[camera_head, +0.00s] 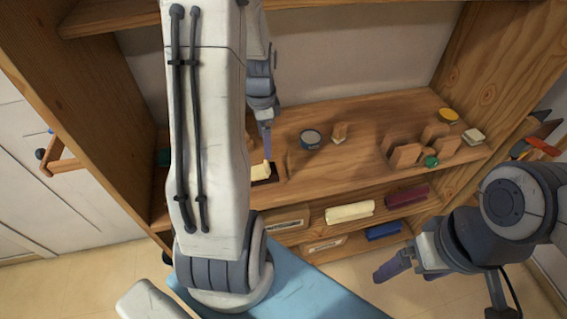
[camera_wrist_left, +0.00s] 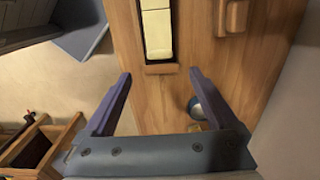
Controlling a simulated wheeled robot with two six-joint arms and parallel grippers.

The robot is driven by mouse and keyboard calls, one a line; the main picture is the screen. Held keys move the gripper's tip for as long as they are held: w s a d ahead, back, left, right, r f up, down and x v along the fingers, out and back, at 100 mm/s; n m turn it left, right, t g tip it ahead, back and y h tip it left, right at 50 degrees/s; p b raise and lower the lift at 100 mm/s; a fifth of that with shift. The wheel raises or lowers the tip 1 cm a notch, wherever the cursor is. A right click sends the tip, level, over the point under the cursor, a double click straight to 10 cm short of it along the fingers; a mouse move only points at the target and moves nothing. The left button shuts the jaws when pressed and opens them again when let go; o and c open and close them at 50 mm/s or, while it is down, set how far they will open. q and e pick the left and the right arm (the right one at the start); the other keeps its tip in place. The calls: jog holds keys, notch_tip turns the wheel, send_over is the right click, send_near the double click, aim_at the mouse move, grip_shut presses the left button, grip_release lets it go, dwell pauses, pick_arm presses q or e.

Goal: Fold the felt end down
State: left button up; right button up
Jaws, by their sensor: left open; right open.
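A cream piece (camera_head: 261,171), which looks like the felt, lies in a dark recess on the wooden shelf in the head view. In the left wrist view the cream piece (camera_wrist_left: 157,32) is a long strip with a seam across it, ending near a wooden ledge (camera_wrist_left: 161,69). My left gripper (camera_wrist_left: 160,74) is open and empty, its two purple fingers pointing toward the strip's near end. In the head view my left gripper (camera_head: 266,140) shows only partly beside the cream piece, and my left arm hides much of the shelf's left part. My right gripper (camera_head: 398,266) is open and empty, low at the right.
A dark round tin (camera_head: 310,139), a small wooden block (camera_head: 340,132), wooden stands (camera_head: 405,156), a green ball (camera_head: 431,161) and a yellow tin (camera_head: 447,115) stand on the shelf. Cream (camera_head: 349,212), dark red (camera_head: 407,197) and blue (camera_head: 384,231) pieces sit below. The shelf has tall side walls.

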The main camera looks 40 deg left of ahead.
aim_at(267, 165)
pick_arm(q)
notch_tip(267, 165, down, 10)
jog(key=shift+r+p, duration=0.1)
jog(key=shift+p, duration=0.35)
